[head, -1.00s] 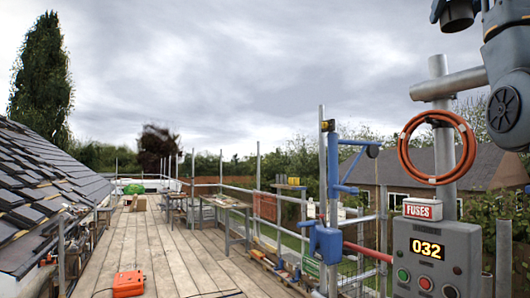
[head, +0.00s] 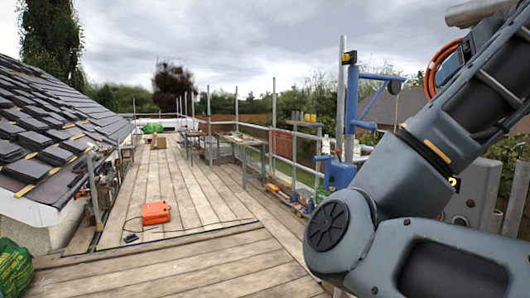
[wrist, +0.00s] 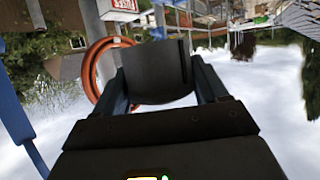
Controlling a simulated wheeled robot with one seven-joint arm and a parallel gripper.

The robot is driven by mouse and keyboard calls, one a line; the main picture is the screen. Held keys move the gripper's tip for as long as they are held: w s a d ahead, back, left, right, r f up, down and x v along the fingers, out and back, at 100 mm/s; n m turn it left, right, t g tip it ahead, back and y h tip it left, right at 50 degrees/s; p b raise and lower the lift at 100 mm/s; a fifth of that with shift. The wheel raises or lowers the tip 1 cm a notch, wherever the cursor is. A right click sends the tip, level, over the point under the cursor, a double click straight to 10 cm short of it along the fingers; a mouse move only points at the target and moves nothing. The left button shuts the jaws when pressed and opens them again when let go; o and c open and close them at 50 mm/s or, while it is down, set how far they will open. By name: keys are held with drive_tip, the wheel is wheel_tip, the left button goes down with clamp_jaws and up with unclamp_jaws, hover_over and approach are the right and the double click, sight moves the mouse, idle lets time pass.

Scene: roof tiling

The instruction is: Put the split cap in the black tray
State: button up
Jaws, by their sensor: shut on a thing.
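In the wrist view my gripper (wrist: 158,80) is shut on a dark, slightly curved piece (wrist: 155,65), which I take to be the split cap. The piece fills the gap between the two fingers, and no split can be made out on it. In the head view my arm crosses the right side, and my gripper is out of the picture. I cannot make out the black tray in either view.
An orange case (head: 156,212) lies on the plank deck (head: 95,240). Workbenches (head: 245,150) stand along the right rail. The tiled roof (head: 50,120) rises at left. A green bag (head: 14,270) is at lower left.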

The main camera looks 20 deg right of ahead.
drive_tip(key=a+f+n+y, duration=0.1)
drive_tip(key=a+f, duration=0.7)
drive_tip(key=f, duration=1.4)
drive_tip(key=a+f+n+t+y, duration=0.1)
drive_tip(key=a+f, duration=0.8)
drive_tip(key=f, duration=1.4)
drive_tip(key=a+f+n+y, duration=0.3)
drive_tip(key=a+f, duration=0.6)
drive_tip(key=f, duration=1.3)
drive_tip(key=shift+s+f+y, duration=0.3)
drive_tip(key=shift+s+y, duration=0.1)
drive_tip(key=shift+s, duration=0.05)
drive_tip(key=shift+r+t, duration=0.1)
drive_tip(key=shift+t, duration=0.2)
drive_tip(key=shift+a+f+b, duration=0.15)
drive_tip(key=shift+f+b, duration=0.65)
